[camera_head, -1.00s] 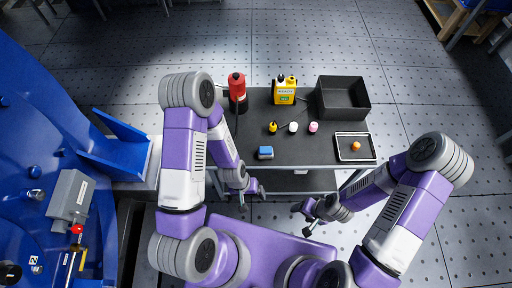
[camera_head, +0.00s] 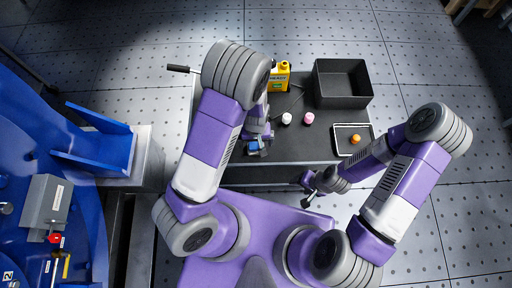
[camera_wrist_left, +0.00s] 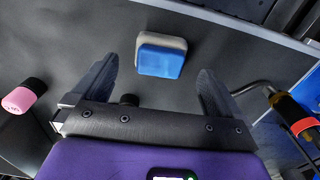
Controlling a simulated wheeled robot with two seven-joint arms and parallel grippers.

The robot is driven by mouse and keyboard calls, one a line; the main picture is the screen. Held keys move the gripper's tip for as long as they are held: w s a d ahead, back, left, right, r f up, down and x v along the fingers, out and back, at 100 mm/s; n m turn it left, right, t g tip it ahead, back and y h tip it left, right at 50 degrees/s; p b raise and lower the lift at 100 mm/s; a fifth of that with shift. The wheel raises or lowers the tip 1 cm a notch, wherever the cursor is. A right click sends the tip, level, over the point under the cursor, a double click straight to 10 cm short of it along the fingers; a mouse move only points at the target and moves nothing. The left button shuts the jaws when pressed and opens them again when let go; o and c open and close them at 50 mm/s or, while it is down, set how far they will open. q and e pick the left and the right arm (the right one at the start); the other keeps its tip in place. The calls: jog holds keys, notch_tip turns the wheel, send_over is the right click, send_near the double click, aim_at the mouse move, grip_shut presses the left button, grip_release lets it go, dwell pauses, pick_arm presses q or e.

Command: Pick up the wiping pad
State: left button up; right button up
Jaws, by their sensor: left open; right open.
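The wiping pad (camera_wrist_left: 161,57), a small block with a blue face and a pale grey layer, lies on the dark table top (camera_head: 297,143). In the head view the pad (camera_head: 252,147) is partly covered by my left gripper (camera_head: 257,141), which is over it. In the wrist view my left gripper (camera_wrist_left: 157,85) is open, with the pad ahead between the lines of its two fingers, and not visibly gripped. My right gripper (camera_head: 308,189) is open and empty off the table's front edge.
A yellow can (camera_head: 280,80), a white-capped bottle (camera_head: 286,119) and a pink-capped bottle (camera_head: 308,118) stand on the table. A black bin (camera_head: 342,84) and a tray (camera_head: 340,146) with an orange item are to the right. A red and black item (camera_wrist_left: 293,115) shows beside the gripper in the wrist view.

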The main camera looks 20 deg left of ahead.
aim_at(256, 144)
pick_arm(q)
notch_tip(256, 144, down, 4)
jog(key=shift+r+b, duration=0.15)
jog(key=shift+b, duration=0.45)
jog(key=shift+w+r, duration=0.1)
jog(key=c, duration=1.1)
notch_tip(256, 144, up, 10)
jog(key=p, duration=0.4)
jog(key=shift+c, duration=0.2)
